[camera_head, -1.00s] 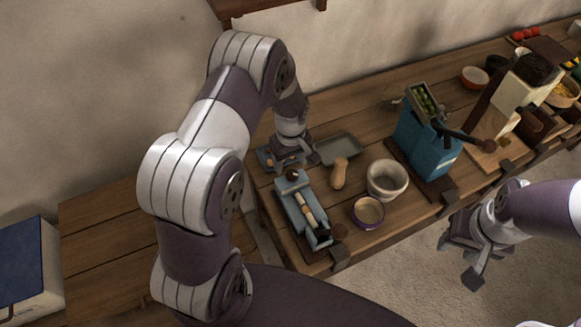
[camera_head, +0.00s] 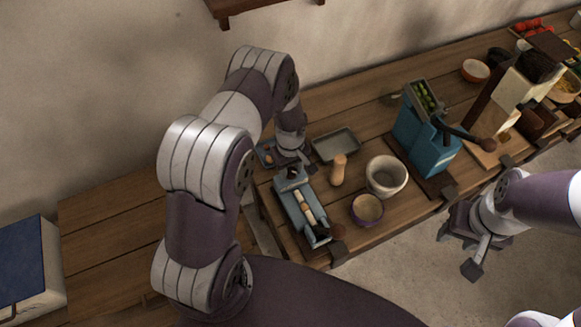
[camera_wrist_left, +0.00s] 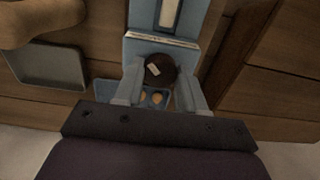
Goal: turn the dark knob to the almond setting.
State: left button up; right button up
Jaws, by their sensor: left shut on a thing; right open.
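The dark knob (camera_wrist_left: 160,69) is round, with a small pale mark on its top. It sits at the end of a blue device (camera_head: 305,212) with pale rollers; the device's blue body (camera_wrist_left: 158,44) also shows in the left wrist view. My left gripper (camera_wrist_left: 160,88) points down with its two fingers on either side of the knob, shut on it. In the head view my left gripper (camera_head: 293,169) largely covers the knob. No setting labels are readable. My right gripper (camera_head: 466,248) is open and empty, off the table's front edge.
A small blue tray (camera_wrist_left: 104,88) with brown pieces lies beside the device's end. A grey tray (camera_head: 336,146), a wooden pestle-like piece (camera_head: 338,170), a pale pot (camera_head: 386,177) and a purple-rimmed bowl (camera_head: 367,208) stand nearby. A blue press (camera_head: 424,146) stands farther right.

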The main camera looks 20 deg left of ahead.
pick_arm(q)
jog(key=shift+m, duration=0.3)
jog(key=m+b, duration=0.1)
jog(key=m, duration=0.1)
jog(key=shift+w+m, duration=0.15)
jog(key=shift+m, duration=0.25)
jog(key=m+b, duration=0.1)
jog(key=m, duration=0.4)
jog(key=shift+r+m+b, duration=0.1)
jog(key=shift+m+b, duration=0.2)
jog(key=shift+b, duration=0.05)
jog(key=m, duration=0.4)
jog(key=shift+b, duration=0.4)
jog(key=shift+r+m+b, duration=0.15)
jog(key=shift+m+b, duration=0.15)
jog(key=shift+m, duration=2.1)
jog(key=o, duration=1.1)
jog(key=shift+c, duration=0.2)
